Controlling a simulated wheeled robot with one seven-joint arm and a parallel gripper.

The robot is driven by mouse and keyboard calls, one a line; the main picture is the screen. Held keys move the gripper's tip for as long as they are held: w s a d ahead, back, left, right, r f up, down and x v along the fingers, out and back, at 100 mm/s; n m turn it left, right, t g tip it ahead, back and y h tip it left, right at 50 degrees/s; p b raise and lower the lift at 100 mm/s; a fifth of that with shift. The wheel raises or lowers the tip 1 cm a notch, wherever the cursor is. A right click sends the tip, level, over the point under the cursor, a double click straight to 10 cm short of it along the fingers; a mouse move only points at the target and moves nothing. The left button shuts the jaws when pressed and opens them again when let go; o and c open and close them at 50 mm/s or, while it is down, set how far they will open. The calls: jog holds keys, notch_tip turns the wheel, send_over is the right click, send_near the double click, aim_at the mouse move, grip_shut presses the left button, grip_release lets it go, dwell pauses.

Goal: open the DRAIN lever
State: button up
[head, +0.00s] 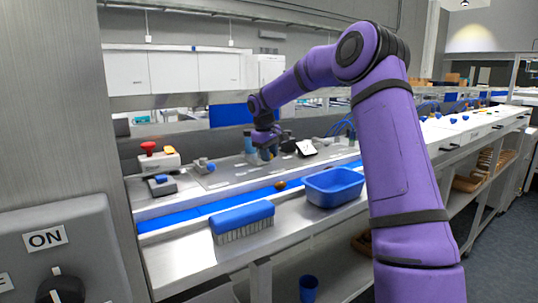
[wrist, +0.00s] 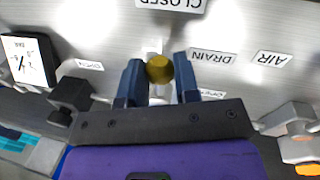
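The DRAIN lever shows in the wrist view as a round brass-coloured knob (wrist: 159,69) on a pale stem. The DRAIN label (wrist: 212,57) is just to its right, upside down. A CLOSED label (wrist: 170,4) is at the top edge, and a smaller, partly hidden label, apparently OPEN, is by the right finger. My gripper (wrist: 160,80) has its two blue fingers on either side of the knob, seemingly touching it and shut on it. In the head view my gripper (head: 268,150) is low over the back panel, and it hides the lever there.
In the head view, a blue bin (head: 333,196) and a blue brush (head: 242,216) stand on the front bench. A red-topped button box (head: 158,158) is left of the gripper.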

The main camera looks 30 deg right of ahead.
jog(key=shift+c, duration=1)
jog(key=shift+d+n, duration=0.1)
jog(key=shift+n, duration=0.2)
jog(key=n, duration=0.1)
jog(key=d+n, duration=0.1)
jog(key=n, duration=0.1)
jog(key=shift+w+d+t, duration=0.1)
jog(key=shift+d+t, duration=0.2)
jog(key=shift+t, duration=0.1)
jog(key=n, duration=0.2)
jog(key=w+d+n, duration=0.1)
jog(key=n, duration=0.1)
jog(key=d+n+y, duration=0.1)
jog(key=shift+w+d+n+t, duration=0.1)
jog(key=shift+w+n+t, duration=0.1)
jog(key=shift+n+t, duration=0.2)
jog(key=w+n, duration=0.1)
jog(key=n, duration=0.1)
jog(key=d+n+y, duration=0.1)
jog(key=n, duration=0.1)
jog(key=shift+w+n, duration=0.3)
jog(key=shift+w, duration=0.1)
jog(key=shift+w+d+n+y, duration=0.15)
jog(key=shift+w+n, duration=0.35)
jog(key=shift+n, duration=0.5)
jog(key=shift+w+d+n+y, duration=0.15)
jog(key=shift+w+n, duration=0.3)
jog(key=shift+n, duration=0.55)
jog(key=shift+a, duration=0.15)
